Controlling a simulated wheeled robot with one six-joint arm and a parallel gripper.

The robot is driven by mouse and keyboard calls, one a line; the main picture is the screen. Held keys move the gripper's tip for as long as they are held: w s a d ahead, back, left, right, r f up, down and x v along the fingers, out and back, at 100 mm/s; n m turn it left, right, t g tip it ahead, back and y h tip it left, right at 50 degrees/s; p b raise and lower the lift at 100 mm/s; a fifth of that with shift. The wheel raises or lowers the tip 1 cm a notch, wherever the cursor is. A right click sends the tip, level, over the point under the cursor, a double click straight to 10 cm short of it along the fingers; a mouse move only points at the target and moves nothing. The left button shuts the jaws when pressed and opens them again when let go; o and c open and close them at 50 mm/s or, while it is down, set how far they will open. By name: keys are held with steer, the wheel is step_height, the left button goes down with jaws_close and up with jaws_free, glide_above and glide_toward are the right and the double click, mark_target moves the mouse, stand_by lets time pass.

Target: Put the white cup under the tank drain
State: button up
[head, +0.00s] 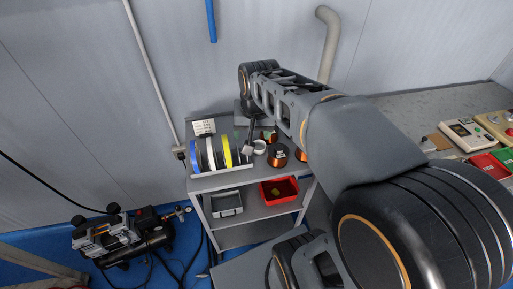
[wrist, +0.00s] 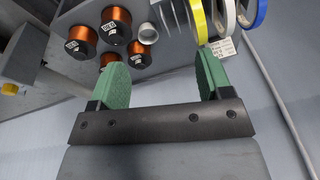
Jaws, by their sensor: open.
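The white cup (head: 260,147) stands on the top shelf of a grey cart, between the wire spools and the copper coils. The same cup shows in the wrist view (wrist: 148,33), with its open mouth facing the camera. My gripper (wrist: 162,50) is open and empty, its two green pads wide apart. In the wrist view the cup appears between the pads, beyond their tips, and nothing touches it. An air compressor with a black tank (head: 152,240) stands on the blue floor at lower left. Its drain is too small to make out.
Copper coils (wrist: 116,26) stand close beside the cup. Blue, white and yellow spools (head: 227,151) are on its other side. The cart (head: 224,181) has a grey bin (head: 227,203) and a red bin (head: 278,191) below. Dark cables run between cart and compressor.

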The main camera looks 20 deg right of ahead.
steer(key=w+d+f+m+g+b, duration=0.2)
steer(key=w+d+f+m, duration=0.35)
steer(key=w, duration=0.35)
steer(key=m+g+y+b, duration=0.1)
steer(key=m+b, duration=0.1)
steer(key=m, duration=0.2)
glide_above(259, 145)
steer(key=s, duration=0.2)
steer(key=f, duration=1.2)
steer(key=shift+w, duration=0.2)
steer(key=shift+s+a+f+p, duration=0.1)
steer(key=shift+a+f, duration=0.1)
steer(key=shift+f, duration=0.9)
steer(key=shift+s+a+f+p, duration=0.1)
steer(key=shift+a+f+p, duration=0.05)
steer(key=shift+f, duration=0.9)
steer(key=shift+a+f+p, duration=0.1)
steer(key=shift+a+f, duration=0.1)
steer(key=shift+f, duration=0.9)
steer(key=c, duration=0.6)
